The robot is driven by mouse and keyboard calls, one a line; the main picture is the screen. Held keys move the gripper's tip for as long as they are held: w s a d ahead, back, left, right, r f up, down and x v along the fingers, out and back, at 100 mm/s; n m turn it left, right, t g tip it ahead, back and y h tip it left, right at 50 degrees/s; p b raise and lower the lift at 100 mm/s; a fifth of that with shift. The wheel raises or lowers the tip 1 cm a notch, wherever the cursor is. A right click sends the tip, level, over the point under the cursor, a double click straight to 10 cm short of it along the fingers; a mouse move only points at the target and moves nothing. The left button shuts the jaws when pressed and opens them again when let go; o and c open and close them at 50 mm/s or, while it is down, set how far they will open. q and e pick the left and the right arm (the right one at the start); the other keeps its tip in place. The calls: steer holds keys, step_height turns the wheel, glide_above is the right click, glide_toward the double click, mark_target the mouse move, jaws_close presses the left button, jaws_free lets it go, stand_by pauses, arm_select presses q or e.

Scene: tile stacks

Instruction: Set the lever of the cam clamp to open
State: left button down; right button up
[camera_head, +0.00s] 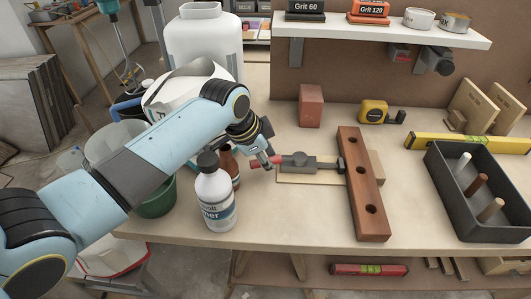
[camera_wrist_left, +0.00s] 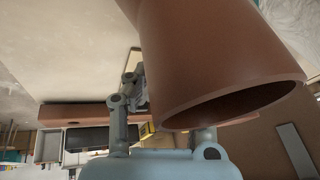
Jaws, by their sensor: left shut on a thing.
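The cam clamp (camera_head: 299,161) is a grey metal clamp on a pale wooden board (camera_head: 290,180). Its lever has a red handle (camera_head: 257,161) that points left, roughly level with the bench top. My left gripper (camera_head: 266,158) comes in from the upper left and is shut on the red handle. The clamp's right end meets a reddish-brown wooden bar (camera_head: 365,190) with several holes. My right gripper is not in view.
A large brown round-ended thing (camera_wrist_left: 215,70) fills much of the left wrist view. A dark tray with pegs (camera_head: 447,200) is at right. Bench between bar and tray is clear.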

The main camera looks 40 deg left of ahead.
arm_select(q)
steer(key=c, duration=1.2)
jaws_free()
steer(key=shift+o, duration=0.2)
steer(key=shift+r, duration=0.1)
steer(key=v, duration=1.2)
